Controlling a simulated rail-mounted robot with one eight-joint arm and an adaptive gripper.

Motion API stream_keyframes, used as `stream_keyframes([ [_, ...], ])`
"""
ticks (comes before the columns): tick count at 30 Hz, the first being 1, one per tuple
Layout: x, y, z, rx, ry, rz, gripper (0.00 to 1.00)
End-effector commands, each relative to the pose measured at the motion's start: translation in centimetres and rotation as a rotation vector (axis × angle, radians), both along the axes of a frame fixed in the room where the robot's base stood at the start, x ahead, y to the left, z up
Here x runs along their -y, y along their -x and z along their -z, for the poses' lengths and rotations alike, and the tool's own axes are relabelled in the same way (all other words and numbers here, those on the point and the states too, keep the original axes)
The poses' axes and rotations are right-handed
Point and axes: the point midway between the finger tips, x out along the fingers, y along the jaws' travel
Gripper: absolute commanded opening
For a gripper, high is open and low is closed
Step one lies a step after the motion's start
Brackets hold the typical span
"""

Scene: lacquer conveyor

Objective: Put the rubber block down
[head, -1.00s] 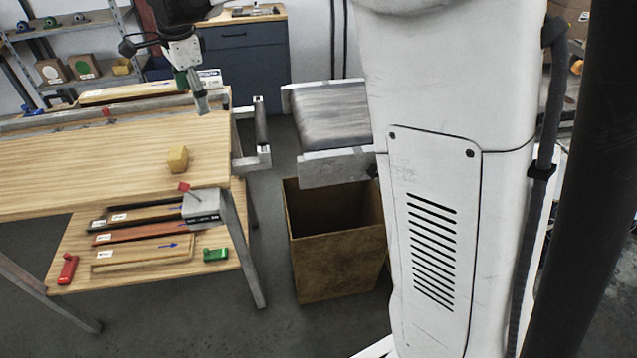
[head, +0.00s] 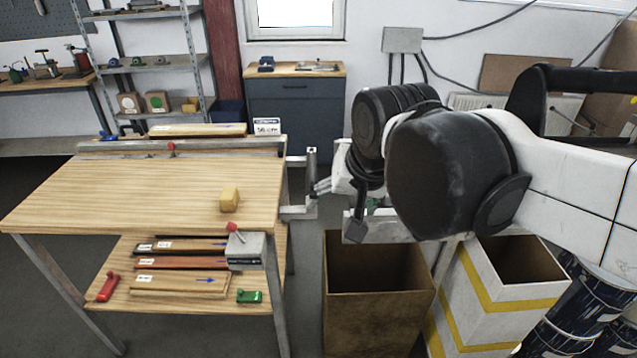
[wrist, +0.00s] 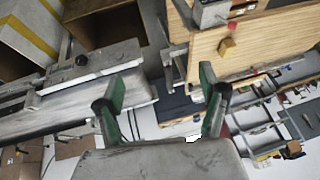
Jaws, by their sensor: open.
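A yellow block (head: 230,199), the only loose block I can make out as the rubber block, sits on the wooden bench top (head: 130,195) near its front right part. It also shows in the wrist view (wrist: 226,46), apart from my fingers. My gripper (wrist: 160,98) is open, with green pads on its two fingers and nothing visible between them. In the head view my gripper (head: 356,215) hangs right of the bench, near the conveyor end, partly hidden by my arm.
A brown open bin (head: 378,300) and a white bin with yellow stripes (head: 500,305) stand right of the bench. A lower shelf (head: 190,308) holds wooden strips, a red clamp (head: 108,287) and a green one (head: 249,296). A blue cabinet (head: 296,105) stands behind.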

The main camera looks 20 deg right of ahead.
Motion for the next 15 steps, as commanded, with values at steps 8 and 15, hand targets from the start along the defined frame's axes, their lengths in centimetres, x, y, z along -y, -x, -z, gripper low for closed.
stream_keyframes([
  [8,1.6,5.6,3.8,0.082,0.141,-0.19,0.73],
  [15,1.9,6.9,4.9,0.104,0.185,-0.245,0.73],
])
